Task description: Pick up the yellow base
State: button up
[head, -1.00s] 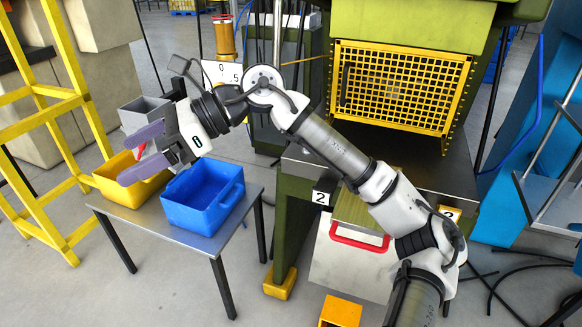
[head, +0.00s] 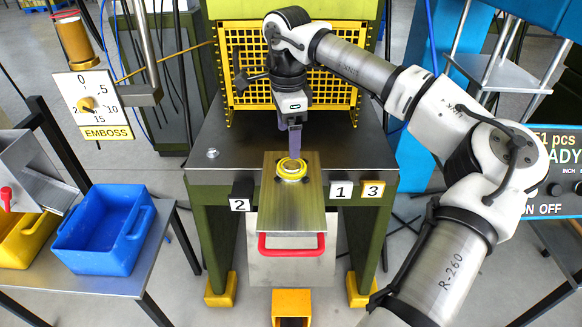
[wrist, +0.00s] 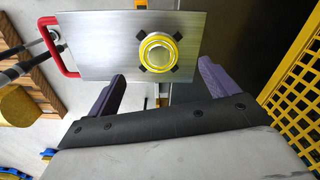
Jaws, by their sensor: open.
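The yellow base (head: 291,169) is a small round ring-like piece with a pale centre. It sits on a brushed metal plate with a red handle (head: 291,250) that juts from the press table. In the wrist view the yellow base (wrist: 158,54) lies flat between several black corner stops on the plate (wrist: 100,48). My gripper (head: 295,150) points down just above and behind the base. In the wrist view my gripper (wrist: 160,88) has its purple fingers spread wide and empty, with the base ahead between their lines. I see no contact with it.
A yellow mesh guard (head: 240,60) stands behind my gripper. A blue bin (head: 100,240) and a yellow bin (head: 20,245) are on the side table at left. A gauge (head: 95,105) hangs at upper left. Number tags line the press table's front edge.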

aim_at(292, 166)
notch_tip(292, 166, down, 2)
jog(key=shift+f, duration=0.25)
jog(key=shift+s+d+f+p, duration=0.1)
jog(key=shift+d+f+p, duration=0.1)
jog(key=shift+f, duration=1.1)
jog(key=shift+d+f+p, duration=0.1)
jog(key=shift+d+f, duration=0.05)
jog(key=shift+f, duration=1.15)
jog(key=c, duration=1.1)
